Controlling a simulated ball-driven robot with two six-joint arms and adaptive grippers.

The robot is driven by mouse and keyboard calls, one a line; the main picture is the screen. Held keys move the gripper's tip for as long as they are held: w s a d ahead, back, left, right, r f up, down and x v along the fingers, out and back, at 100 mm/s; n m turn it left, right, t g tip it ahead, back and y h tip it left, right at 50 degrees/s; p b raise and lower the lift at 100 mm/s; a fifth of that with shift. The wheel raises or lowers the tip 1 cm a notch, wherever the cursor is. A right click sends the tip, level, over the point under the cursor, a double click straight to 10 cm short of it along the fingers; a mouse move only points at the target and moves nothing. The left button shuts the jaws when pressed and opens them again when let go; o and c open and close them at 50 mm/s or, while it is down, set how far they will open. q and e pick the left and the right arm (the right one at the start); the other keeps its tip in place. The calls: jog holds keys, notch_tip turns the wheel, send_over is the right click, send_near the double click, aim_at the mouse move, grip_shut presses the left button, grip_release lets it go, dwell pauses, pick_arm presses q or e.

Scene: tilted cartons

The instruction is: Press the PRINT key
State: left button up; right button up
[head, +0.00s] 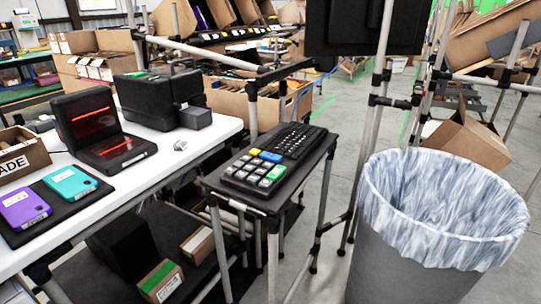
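A dark keypad (243,175) with several light grey keys lies on a small dark stand to the right of the white table. It has a blue key (271,157), a small yellow key (255,152) and a green key (275,173) along its right and far edges. The lettering on the keys is too small to read, so I cannot tell which one is PRINT. A black keyboard (292,140) lies just behind the keypad. Neither of my grippers is in view.
A lined bin (430,240) stands at the right front. The white table (165,150) holds a scanner with red lights (95,130), a black printer-like box (160,95), purple (25,205) and teal (70,183) packs. A dark monitor (365,25) hangs behind the stand.

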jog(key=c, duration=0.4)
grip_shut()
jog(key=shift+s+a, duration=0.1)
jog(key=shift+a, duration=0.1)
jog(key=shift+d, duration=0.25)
